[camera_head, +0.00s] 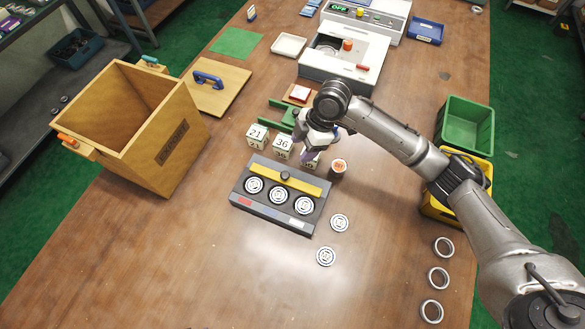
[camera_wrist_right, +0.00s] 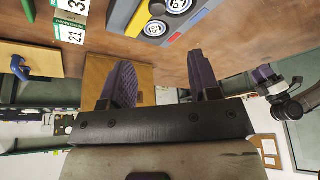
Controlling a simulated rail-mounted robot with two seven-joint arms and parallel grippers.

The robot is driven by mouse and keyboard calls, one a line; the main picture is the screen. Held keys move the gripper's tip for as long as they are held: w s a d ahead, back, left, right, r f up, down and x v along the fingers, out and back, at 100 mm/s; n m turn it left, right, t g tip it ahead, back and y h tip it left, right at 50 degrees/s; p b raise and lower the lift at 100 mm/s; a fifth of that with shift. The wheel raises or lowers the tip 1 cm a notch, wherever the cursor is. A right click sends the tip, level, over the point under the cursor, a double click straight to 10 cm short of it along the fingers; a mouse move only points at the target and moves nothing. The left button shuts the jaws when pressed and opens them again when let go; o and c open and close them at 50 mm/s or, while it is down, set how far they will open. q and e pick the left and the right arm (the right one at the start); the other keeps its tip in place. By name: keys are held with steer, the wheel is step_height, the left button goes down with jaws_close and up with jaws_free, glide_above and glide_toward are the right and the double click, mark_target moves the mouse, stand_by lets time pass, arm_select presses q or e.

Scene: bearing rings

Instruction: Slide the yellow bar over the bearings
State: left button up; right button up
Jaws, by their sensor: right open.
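The grey bearing fixture (camera_head: 262,208) stands mid-table with three bearings (camera_head: 279,195) seated in a row along its front. The yellow bar (camera_head: 300,184) lies along the fixture behind the bearings, not over them, with a dark knob (camera_head: 285,175) on it. Part of the fixture (camera_wrist_right: 122,14) shows in the right wrist view. My right gripper (camera_head: 312,150) hangs just behind the fixture's right half, above the number blocks. Its purple fingers (camera_wrist_right: 161,80) are apart with nothing between them. My left gripper (camera_wrist_right: 262,74) appears small at the right of the wrist view; its jaw opening is unclear.
Number blocks (camera_head: 257,134) and an orange-topped cylinder (camera_head: 338,168) stand close behind the fixture. Two loose bearings (camera_head: 340,222) lie at its right, with metal rings (camera_head: 438,277) farther right. A wooden crate (camera_head: 170,145) stands left. The front table is clear.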

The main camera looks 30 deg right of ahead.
mark_target(285, 174)
steer(key=b+x, duration=0.1)
steer(key=x, duration=1.2)
steer(key=shift+w+d+f, duration=0.1)
steer(key=shift+f, duration=0.2)
jaws_close()
